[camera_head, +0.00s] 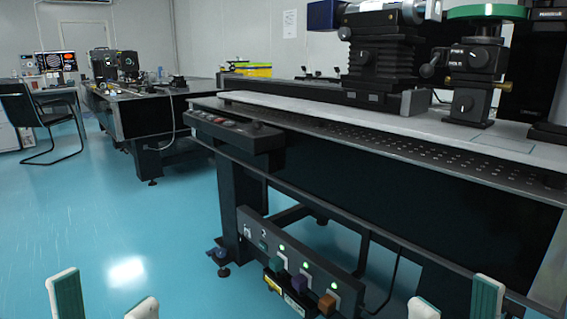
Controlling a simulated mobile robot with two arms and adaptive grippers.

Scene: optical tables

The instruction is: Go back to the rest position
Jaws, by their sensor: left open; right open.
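My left gripper (104,300) shows at the bottom left, with its two white and green fingertips spread apart and nothing between them. My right gripper (456,302) shows at the bottom right, also open and empty. Both are low in the view, in front of the near optical table (400,135), and apart from it as far as I can see. The rest of both arms is out of view.
The near table carries a black optical mount (384,62) and a knobbed stage (470,62). A control box with lit switches (298,275) sits low at its leg. Another table (140,105) and a chair (45,115) stand farther left. Blue floor (120,220) is clear at left.

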